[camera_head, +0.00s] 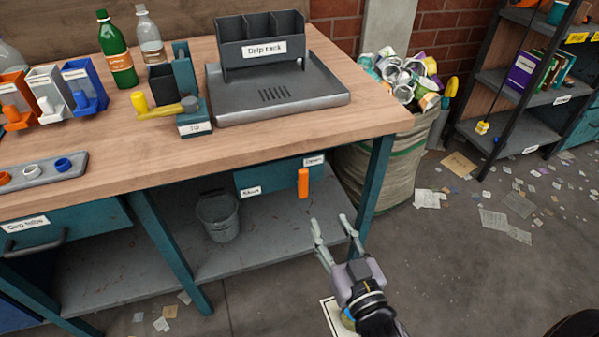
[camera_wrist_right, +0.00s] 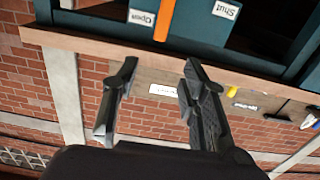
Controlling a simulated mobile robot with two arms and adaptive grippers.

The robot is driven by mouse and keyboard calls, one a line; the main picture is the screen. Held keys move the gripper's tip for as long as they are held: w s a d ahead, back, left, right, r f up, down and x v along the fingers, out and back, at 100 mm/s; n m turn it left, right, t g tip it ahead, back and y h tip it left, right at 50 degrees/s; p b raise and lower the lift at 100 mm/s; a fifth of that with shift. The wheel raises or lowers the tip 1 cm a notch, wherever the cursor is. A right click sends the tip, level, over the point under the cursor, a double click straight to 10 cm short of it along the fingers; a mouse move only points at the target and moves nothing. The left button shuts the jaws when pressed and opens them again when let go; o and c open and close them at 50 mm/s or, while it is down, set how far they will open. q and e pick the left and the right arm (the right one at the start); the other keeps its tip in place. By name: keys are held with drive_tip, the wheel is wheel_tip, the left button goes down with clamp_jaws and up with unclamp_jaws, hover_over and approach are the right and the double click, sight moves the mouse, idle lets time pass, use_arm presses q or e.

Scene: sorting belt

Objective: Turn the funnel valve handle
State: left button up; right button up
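The funnel valve handle (camera_head: 303,183) is an orange bar on the front of a teal box (camera_head: 272,174) under the tabletop. It points down, close beneath the "Open" label (camera_head: 314,161); the "Shut" label (camera_head: 251,191) is farther left. In the right wrist view, which is upside down, the handle (camera_wrist_right: 164,20) shows at the top beside "Open". My right gripper (camera_head: 333,226) is open and empty, in front of the bench, lower and to the right of the handle in the head view, apart from it. My left gripper is not in view.
A grey bucket (camera_head: 219,216) stands on the lower shelf below the box. A teal bench leg (camera_head: 377,180) is right of the handle. A sack of cans (camera_head: 384,170) stands beyond it. The tabletop (camera_head: 240,146) overhangs the handle. Floor in front is open, with paper scraps.

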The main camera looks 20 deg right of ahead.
sight(304, 176)
drive_tip(key=w, duration=1.7)
drive_tip(key=shift+a, duration=0.3)
drive_tip(key=shift+c, duration=0.4)
clamp_jaws()
